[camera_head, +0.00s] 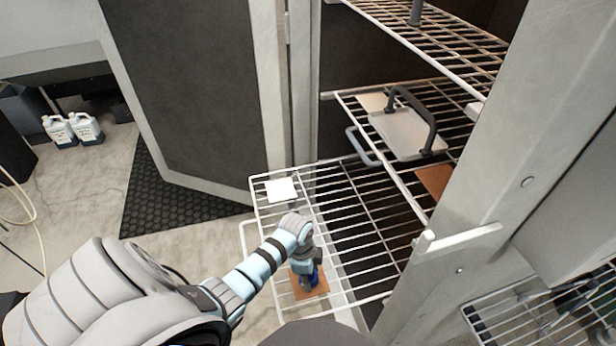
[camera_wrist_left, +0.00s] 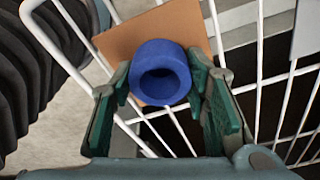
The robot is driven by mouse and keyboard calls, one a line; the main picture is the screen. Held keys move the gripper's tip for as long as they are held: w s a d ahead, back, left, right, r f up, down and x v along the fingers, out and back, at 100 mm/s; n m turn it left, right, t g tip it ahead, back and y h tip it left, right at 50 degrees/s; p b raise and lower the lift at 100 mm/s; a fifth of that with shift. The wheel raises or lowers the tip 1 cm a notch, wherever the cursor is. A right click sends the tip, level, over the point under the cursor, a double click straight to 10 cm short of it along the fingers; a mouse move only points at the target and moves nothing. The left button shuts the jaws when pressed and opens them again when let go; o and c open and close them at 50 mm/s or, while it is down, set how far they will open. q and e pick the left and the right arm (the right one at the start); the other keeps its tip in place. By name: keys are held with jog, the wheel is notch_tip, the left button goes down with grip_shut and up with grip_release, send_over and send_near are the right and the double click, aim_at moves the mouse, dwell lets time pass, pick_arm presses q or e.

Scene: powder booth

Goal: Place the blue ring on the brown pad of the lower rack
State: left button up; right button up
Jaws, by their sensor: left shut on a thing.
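The blue ring (camera_head: 313,277) is small and mostly covered by my left gripper (camera_head: 307,265) in the head view. In the left wrist view the ring (camera_wrist_left: 160,50) sits between the green fingers of the gripper (camera_wrist_left: 164,88), which is shut on it. The brown pad (camera_head: 297,290) lies on the near end of the pulled-out lower rack (camera_head: 252,205). The ring is over the pad in both views, and the pad (camera_wrist_left: 120,42) shows behind it in the left wrist view. I cannot tell whether the ring touches the pad. My right gripper is not in view.
A white pad (camera_head: 281,189) lies at the rack's far left corner. The rack above holds a grey plate with a handle (camera_head: 408,133) and another brown pad (camera_head: 434,181). A pale cabinet post (camera_head: 480,170) stands to the right. The lower rack's middle is bare.

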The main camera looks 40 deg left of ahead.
pick_arm(q)
jog(key=shift+w, duration=0.1)
jog(key=o, duration=1.3)
jog(key=shift+o, duration=0.2)
notch_tip(320, 180, up, 12)
jog(key=a+p, duration=0.1)
jog(key=p, duration=0.3)
jog(key=shift+s+a+p, duration=0.15)
jog(key=shift+s+p, duration=0.15)
jog(key=shift+s, duration=0.1)
